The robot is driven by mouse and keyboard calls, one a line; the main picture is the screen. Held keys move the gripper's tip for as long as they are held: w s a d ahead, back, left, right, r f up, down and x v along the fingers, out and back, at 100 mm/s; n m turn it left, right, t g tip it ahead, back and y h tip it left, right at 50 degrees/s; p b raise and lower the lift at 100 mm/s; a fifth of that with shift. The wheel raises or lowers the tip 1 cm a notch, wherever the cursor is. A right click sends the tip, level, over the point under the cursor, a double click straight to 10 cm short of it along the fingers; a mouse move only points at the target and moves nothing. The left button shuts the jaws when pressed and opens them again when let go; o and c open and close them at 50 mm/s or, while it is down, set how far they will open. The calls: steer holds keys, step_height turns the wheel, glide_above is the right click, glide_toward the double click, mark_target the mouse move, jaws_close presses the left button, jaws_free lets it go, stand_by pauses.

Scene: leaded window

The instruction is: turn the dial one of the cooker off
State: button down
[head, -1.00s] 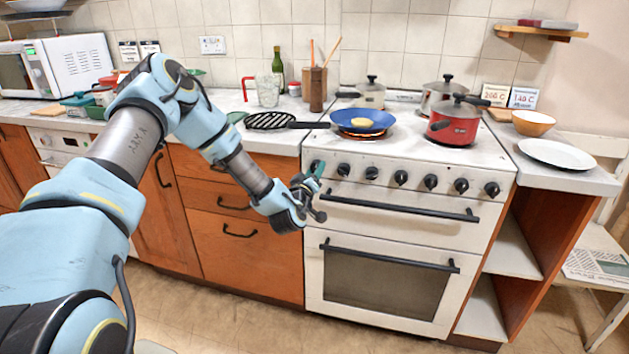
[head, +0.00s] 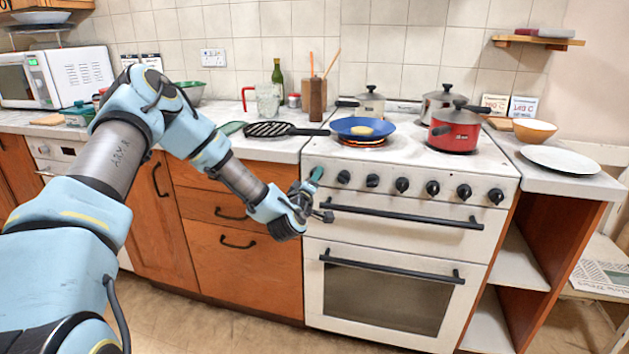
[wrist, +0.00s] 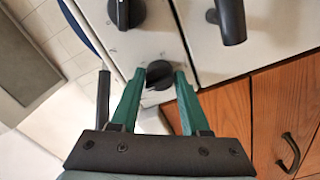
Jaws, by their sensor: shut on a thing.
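The white cooker (head: 400,230) has a row of black dials along its front. The leftmost dial is mostly hidden behind my gripper (head: 316,174) in the head view. In the wrist view this dial (wrist: 158,82) is black with a raised bar and sits between the green fingertips of my gripper (wrist: 157,76), which is shut on it. The neighbouring dial (head: 343,177) stands just to the right, clear of the fingers; it also shows in the wrist view (wrist: 126,12). A blue pan (head: 362,127) with a yellowish round item sits over a glowing orange ring (head: 361,143).
The black oven handle (head: 405,215) runs just below the dials, close to my gripper; it shows in the wrist view (wrist: 230,20). A red pot (head: 455,130) stands on the hob. Wooden drawers (head: 240,250) lie left of the cooker. The floor in front is open.

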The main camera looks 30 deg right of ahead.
steer(key=shift+a, duration=0.1)
steer(key=shift+c, duration=1.9)
jaws_free()
steer(key=shift+s, duration=0.1)
steer(key=b+v, duration=0.2)
steer(key=v, duration=0.8)
steer(key=shift+s+a, duration=0.2)
steer(key=shift+a, duration=0.05)
